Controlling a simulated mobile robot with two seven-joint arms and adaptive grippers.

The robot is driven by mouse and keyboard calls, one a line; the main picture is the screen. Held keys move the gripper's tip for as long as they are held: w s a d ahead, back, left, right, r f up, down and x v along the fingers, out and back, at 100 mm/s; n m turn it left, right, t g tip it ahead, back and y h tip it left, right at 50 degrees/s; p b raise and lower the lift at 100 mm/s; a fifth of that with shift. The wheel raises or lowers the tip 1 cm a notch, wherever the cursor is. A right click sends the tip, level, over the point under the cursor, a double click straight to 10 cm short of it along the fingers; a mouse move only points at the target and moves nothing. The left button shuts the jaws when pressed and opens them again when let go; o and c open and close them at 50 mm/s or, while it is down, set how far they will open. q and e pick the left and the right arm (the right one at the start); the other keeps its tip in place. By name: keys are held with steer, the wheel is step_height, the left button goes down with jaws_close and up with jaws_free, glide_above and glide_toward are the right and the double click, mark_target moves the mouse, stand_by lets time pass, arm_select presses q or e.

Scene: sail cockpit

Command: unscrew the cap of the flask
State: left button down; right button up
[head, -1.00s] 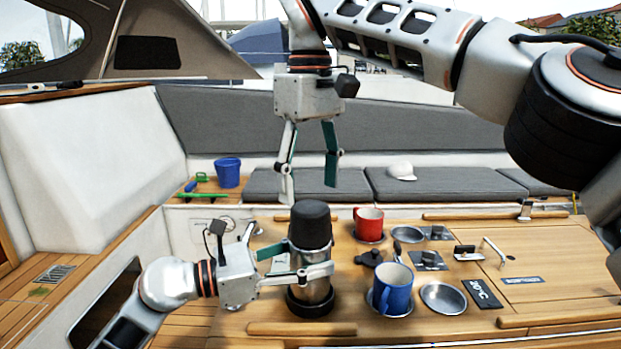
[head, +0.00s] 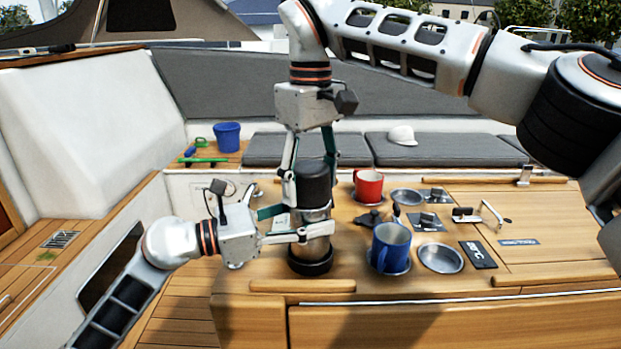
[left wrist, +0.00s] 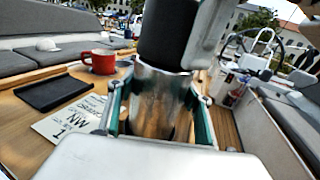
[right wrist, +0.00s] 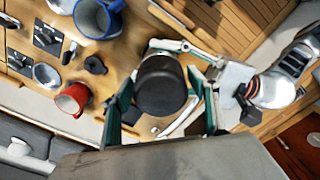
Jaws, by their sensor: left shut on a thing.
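The flask (head: 311,250) stands upright on the table, a steel body with a black base. Its black cap (head: 314,178) is on top; it also shows from above in the right wrist view (right wrist: 162,88). My left gripper (head: 303,224) is shut on the steel body from the left side, below the cap; the left wrist view shows its fingers on both sides of the body (left wrist: 158,98). My right gripper (head: 311,184) points down from above with its fingers open on either side of the cap. The right wrist view shows gaps between fingers and cap.
A blue mug (head: 391,247) and a red mug (head: 368,185) stand right of the flask. A blue bucket (head: 227,137) stands at the back left. A white cap (head: 402,135) lies on the bench cushion.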

steer(key=c, duration=0.7)
steer(key=n, duration=0.5)
steer(key=shift+c, duration=0.2)
steer(key=n, duration=0.3)
steer(key=shift+n, duration=0.4)
steer(key=n, duration=1.4)
steer(key=shift+r, duration=0.1)
steer(key=n, duration=1.6)
steer(key=shift+s+a, duration=0.1)
steer(key=n, duration=0.8)
steer(key=shift+n, duration=0.4)
steer(key=n, duration=1)
steer(key=shift+n, duration=0.3)
steer(key=n, duration=0.4)
